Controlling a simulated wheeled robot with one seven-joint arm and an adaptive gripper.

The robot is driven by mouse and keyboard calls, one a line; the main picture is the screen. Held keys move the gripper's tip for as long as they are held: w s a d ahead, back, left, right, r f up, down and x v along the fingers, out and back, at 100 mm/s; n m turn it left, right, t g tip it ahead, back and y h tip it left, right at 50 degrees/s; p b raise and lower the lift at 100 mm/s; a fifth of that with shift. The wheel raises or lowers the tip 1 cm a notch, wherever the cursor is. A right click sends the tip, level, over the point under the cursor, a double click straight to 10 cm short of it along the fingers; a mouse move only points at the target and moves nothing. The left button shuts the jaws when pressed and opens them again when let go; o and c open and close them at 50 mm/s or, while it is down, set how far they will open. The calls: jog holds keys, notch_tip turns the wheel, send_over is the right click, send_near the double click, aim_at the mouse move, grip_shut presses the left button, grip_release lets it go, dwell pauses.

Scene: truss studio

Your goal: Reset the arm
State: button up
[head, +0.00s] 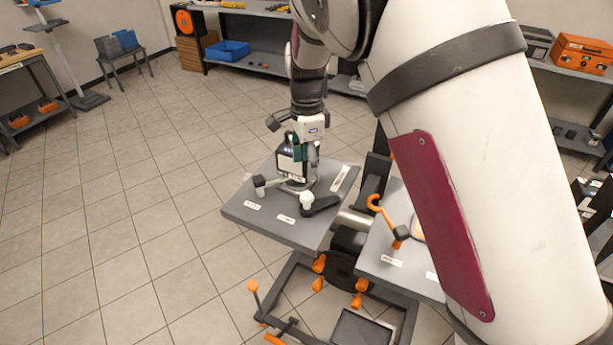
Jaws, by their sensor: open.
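My arm, white with a dark red panel, fills the right of the head view and reaches down to a grey platform (240,212). My gripper (298,152) points down over this platform and is open. A dark bottle-like object with a white label (290,167) stands upright directly under and between the gripper parts. I cannot tell whether the fingers touch it. Its top is partly hidden by the gripper.
Dark and white knobs (319,204) stand on the platform close to the gripper. A second grey plate (385,268) with an orange hook (379,207) lies to the right, partly behind my arm. Shelves with a blue bin (229,50) line the back.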

jog(key=shift+r, duration=0.85)
jog(key=s+d+r+n+t+y, duration=0.1)
jog(key=s+d+r+n, duration=0.2)
jog(key=s+d+r, duration=0.35)
jog(key=s+d+r+n+t+y, duration=0.1)
jog(key=s+d+r+n, duration=0.25)
jog(key=d+r, duration=0.45)
jog(key=s+d+r+n+t+h, duration=0.1)
jog(key=s+d+r+n, duration=0.1)
jog(key=s, duration=0.7)
jog(key=s+d+r+n+t+h, duration=0.1)
jog(key=s+d+n, duration=0.4)
jog(key=s, duration=0.5)
jog(key=shift+d+r+t, duration=0.4)
jog(key=shift+d+t, duration=0.3)
jog(key=shift+t, duration=0.1)
jog(key=shift+c, duration=0.5)
